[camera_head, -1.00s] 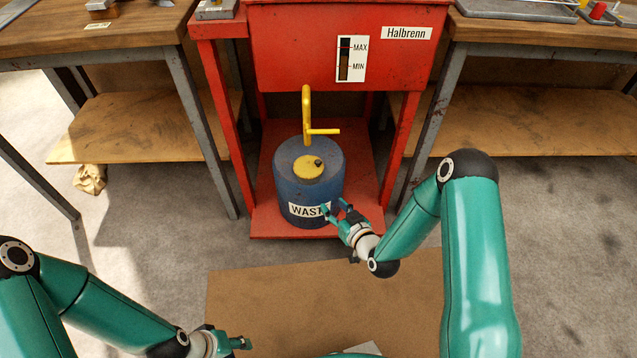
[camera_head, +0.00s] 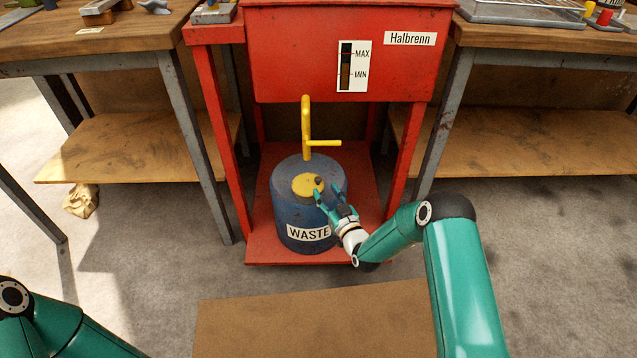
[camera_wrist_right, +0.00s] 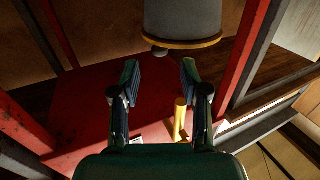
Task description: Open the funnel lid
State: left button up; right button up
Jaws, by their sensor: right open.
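My left gripper is out of view.
A yellow pipe with a side handle (camera_head: 306,130) hangs just above the drum. The red tank (camera_head: 290,50) stands over it, with red legs (camera_head: 402,160) on both sides. The drum stands on the red base shelf (camera_head: 300,253). Workbenches flank it; the floor in front is open.

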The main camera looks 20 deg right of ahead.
aim_at(319, 182)
jog(key=w, duration=0.2)
jog(key=w+b, duration=0.1)
jog(key=w, duration=0.3)
jog(key=shift+w+a, duration=0.3)
jog(key=shift+a, duration=0.1)
grip_shut()
